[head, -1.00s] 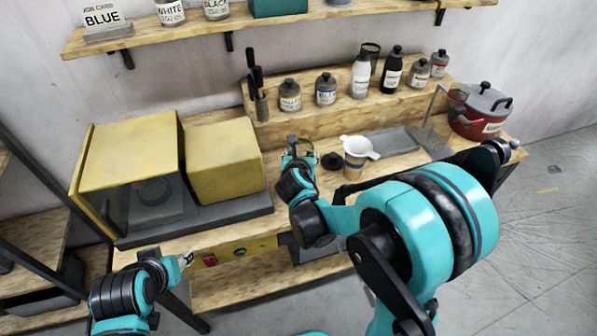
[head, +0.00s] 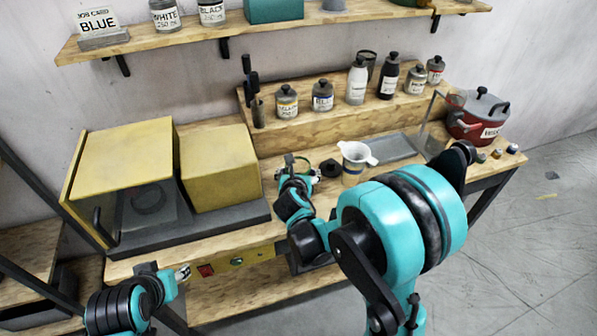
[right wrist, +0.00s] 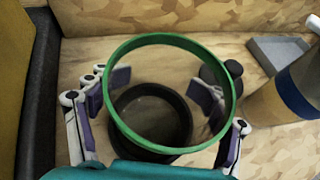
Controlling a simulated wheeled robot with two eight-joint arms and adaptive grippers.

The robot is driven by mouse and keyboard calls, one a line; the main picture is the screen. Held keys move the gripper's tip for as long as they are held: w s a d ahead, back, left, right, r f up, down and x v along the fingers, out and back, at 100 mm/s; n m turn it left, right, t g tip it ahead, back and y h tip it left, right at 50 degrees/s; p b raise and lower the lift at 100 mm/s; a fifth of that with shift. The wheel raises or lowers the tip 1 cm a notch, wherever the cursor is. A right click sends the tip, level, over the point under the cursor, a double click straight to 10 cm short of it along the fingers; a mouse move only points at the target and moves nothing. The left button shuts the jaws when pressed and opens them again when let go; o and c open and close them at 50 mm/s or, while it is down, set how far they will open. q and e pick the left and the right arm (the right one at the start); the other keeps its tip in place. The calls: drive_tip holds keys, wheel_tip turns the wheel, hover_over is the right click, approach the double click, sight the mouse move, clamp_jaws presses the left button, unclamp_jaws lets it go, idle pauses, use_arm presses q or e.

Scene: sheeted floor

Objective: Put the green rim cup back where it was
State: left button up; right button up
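The green rim cup (right wrist: 113,127) sits between the fingers of my right gripper (right wrist: 160,92) in the right wrist view. Its green rim faces the camera, and its lower part looks dark. Purple finger pads lie against it on both sides, so the gripper looks shut on it. In the head view, my right gripper (head: 299,172) is over the bench, right of the yellow boxes, with the green rim (head: 304,163) partly hidden by it. Whether the cup touches the bench is unclear. My left gripper (head: 183,272) is low at the bench's front edge, too small to judge.
A grey tray (head: 396,147) lies beyond. The yellow box (head: 218,168) is close on the left. Bottles line the raised step (head: 300,133).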

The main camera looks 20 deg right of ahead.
drive_tip(key=shift+r, duration=0.2)
drive_tip(key=s+r+m+g+y+p, duration=0.2)
drive_tip(key=s+r+m, duration=0.2)
drive_tip(key=s+m, duration=0.9)
drive_tip(key=s+a+r+m+g+y+p, duration=0.1)
drive_tip(key=s+r+m, duration=0.4)
drive_tip(key=s+m, duration=0.8)
drive_tip(key=m+g+y+p, duration=0.1)
drive_tip(key=m, duration=0.4)
drive_tip(key=shift+m, duration=0.4)
